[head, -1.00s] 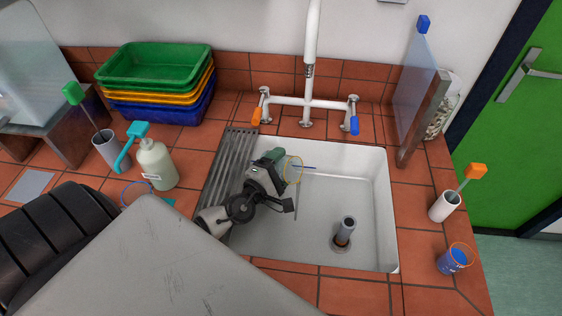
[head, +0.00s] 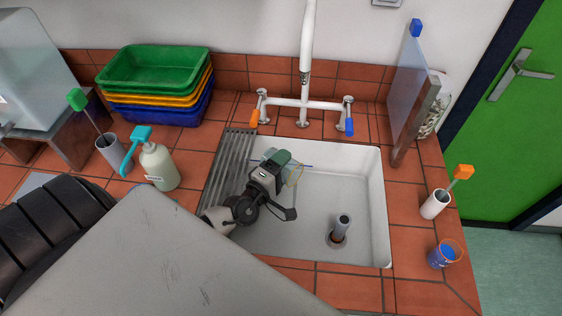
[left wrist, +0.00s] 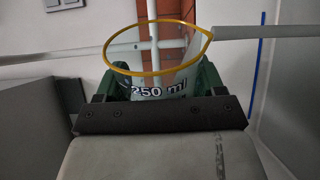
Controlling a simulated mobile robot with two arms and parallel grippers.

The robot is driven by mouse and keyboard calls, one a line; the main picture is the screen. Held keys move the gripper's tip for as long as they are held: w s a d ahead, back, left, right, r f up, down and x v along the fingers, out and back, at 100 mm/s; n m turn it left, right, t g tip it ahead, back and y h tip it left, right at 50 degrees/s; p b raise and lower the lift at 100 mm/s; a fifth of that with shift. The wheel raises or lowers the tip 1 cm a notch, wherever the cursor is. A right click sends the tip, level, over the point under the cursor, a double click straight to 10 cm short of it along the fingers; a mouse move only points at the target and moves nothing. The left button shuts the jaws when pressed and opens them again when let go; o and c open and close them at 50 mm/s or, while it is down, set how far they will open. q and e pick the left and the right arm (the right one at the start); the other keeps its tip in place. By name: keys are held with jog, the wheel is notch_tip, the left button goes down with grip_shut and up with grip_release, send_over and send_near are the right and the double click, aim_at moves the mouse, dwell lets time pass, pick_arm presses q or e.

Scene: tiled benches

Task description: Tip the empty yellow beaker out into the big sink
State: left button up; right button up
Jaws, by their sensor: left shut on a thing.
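My left gripper (head: 277,162) is shut on the clear beaker with a yellow rim (head: 296,174). It holds the beaker over the left part of the big white sink (head: 372,200). In the head view the beaker is small and partly behind the gripper, and its rim looks tilted. In the left wrist view the beaker (left wrist: 158,88) sits between the green fingers, marked "250 ml". It looks clear, and I see no liquid coming from it. My right gripper is not in view.
A soap bottle (head: 158,167) and stacked trays (head: 155,90) are further left. A blue-filled beaker (head: 440,257) stands right of the sink.

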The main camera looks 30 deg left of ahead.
pick_arm(q)
jog(key=shift+r, duration=0.2)
jog(key=shift+f+m, duration=0.1)
jog(key=shift+m, duration=0.2)
jog(key=shift+d, duration=0.1)
jog(key=shift+d+r+m+p, duration=0.25)
jog(key=shift+r+m+p, duration=0.3)
jog(key=shift+p, duration=0.45)
jog(key=shift+d+m+p, duration=0.2)
jog(key=shift+m+p, duration=0.2)
jog(key=shift+m, duration=0.25)
jog(key=shift+f, duration=0.1)
